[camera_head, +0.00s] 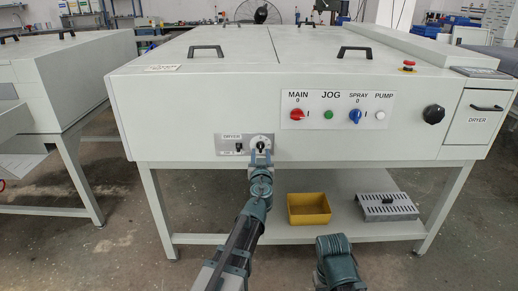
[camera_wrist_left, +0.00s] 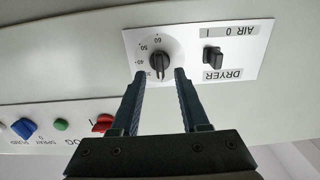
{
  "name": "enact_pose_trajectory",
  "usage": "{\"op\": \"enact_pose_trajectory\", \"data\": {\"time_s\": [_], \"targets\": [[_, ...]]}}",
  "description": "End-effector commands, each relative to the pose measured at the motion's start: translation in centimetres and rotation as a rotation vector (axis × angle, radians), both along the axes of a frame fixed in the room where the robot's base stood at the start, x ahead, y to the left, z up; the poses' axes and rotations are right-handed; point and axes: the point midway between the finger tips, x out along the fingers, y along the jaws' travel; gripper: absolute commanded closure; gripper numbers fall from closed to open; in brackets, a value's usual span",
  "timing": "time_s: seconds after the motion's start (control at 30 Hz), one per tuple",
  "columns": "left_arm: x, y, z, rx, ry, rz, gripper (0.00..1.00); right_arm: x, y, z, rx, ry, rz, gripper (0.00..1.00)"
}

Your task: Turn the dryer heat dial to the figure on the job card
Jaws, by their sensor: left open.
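The dryer heat dial (camera_head: 261,143) is a round knob on the small DRYER panel at the lower front of the machine. In the left wrist view the black dial (camera_wrist_left: 158,60) has figures around it, among them 40, 50 and 60. A pale line marks its knob, but I cannot tell the exact setting. My left gripper (camera_head: 261,155) is right in front of the dial. Its open, empty fingers (camera_wrist_left: 160,74) point at the dial, with their tips on either side of its near edge; contact is unclear. I cannot make out a readable job card.
The DRYER AIR switch (camera_wrist_left: 213,58) is beside the dial. The control panel (camera_head: 337,124) with the red, green, blue and white controls is up and right. A yellow bin (camera_head: 309,222) and a slotted metal box (camera_head: 387,207) stand on the lower shelf.

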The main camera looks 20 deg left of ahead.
Motion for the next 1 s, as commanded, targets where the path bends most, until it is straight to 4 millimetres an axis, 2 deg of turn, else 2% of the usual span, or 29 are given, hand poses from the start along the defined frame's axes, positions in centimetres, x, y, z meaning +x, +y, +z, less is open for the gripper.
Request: {"op": "enact_pose_trajectory", "data": {"time_s": [0.03,0.2,0.5,0.7,0.77,1.0], "targets": [[1.1,0.1,0.0,0.000,0.000,0.000,0.55,0.0,0.0,0.0,0.000,0.000,0.000,0.50],[2.5,0.4,0.0,0.000,0.000,-0.001,0.55,0.0,0.0,0.0,0.000,0.000,0.000,0.50],[2.6,0.5,0.0,0.000,0.000,-0.001,0.55,0.0,0.0,0.0,0.000,0.000,0.000,0.50],[2.6,0.5,0.0,0.000,0.000,-0.001,0.91,0.0,0.0,0.0,0.000,0.000,0.000,0.50],[2.6,0.5,0.0,0.000,0.000,-0.001,1.00,0.0,0.0,0.0,0.000,0.000,0.000,0.50],[2.6,0.5,0.0,0.008,0.002,-0.001,1.00,0.0,0.0,0.0,0.000,0.000,0.000,0.50]]}}
